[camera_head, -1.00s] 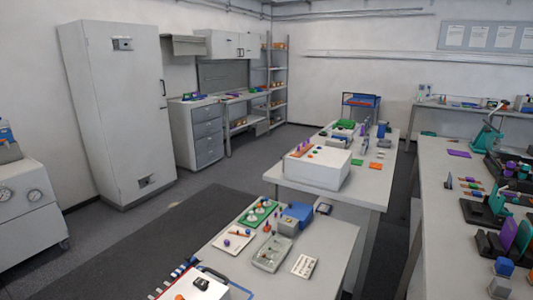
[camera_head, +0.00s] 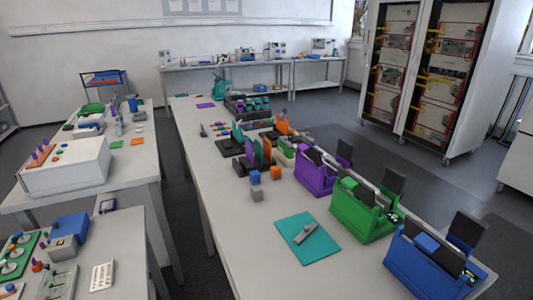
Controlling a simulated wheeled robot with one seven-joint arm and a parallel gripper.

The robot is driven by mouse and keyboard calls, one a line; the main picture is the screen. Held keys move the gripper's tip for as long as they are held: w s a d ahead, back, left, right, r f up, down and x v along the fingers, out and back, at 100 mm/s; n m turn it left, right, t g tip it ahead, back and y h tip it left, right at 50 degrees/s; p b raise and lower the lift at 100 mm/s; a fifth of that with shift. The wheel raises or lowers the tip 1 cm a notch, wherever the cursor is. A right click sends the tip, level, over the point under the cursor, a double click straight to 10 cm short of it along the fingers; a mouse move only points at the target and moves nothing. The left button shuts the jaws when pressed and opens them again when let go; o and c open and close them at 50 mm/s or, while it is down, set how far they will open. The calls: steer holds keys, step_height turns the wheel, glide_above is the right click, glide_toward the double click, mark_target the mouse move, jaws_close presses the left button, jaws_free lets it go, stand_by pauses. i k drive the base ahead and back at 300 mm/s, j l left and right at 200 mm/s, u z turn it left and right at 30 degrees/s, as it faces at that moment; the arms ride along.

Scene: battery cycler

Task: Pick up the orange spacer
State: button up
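Several orange things show, and I cannot tell for certain which one is the spacer. A small orange block (camera_head: 276,173) sits on the long middle table, beside a blue block (camera_head: 255,177) and a grey block (camera_head: 257,194). An upright orange plate (camera_head: 266,150) stands in a dark holder just behind them. A flat orange square (camera_head: 137,141) lies on the left table next to a green square (camera_head: 116,144). My gripper is not in view.
The middle table (camera_head: 225,222) has bare room at its left front. Purple (camera_head: 316,179), green (camera_head: 362,212) and blue (camera_head: 425,268) bins line its right edge. A teal mat (camera_head: 293,253) bears a grey part. A dark floor aisle separates the tables.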

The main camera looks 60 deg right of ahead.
mark_target(266, 144)
steer(key=k+l, duration=0.45)
steer(key=l, duration=0.3)
steer(key=k+l, duration=0.45)
steer(key=l, duration=0.25)
steer(key=k+l, duration=0.15)
steer(key=l, duration=0.25)
steer(key=k+l, duration=0.1)
steer(key=l, duration=0.3)
steer(key=k+l, duration=0.15)
steer(key=l, duration=0.25)
steer(key=k+l, duration=0.1)
steer(key=l, duration=0.25)
steer(key=k+l, duration=0.15)
steer(key=l, duration=0.25)
steer(key=i+l, duration=0.1)
steer(key=l, duration=0.35)
steer(key=i+l, duration=0.1)
steer(key=l, duration=0.3)
steer(key=l+z, duration=0.1)
steer(key=l, duration=0.35)
steer(key=i+l, duration=1.2)
steer(key=i, duration=0.25)
steer(key=i+l, duration=0.2)
steer(key=i, duration=0.3)
steer(key=i+l, duration=0.15)
steer(key=i, duration=0.35)
steer(key=i+j, duration=0.4)
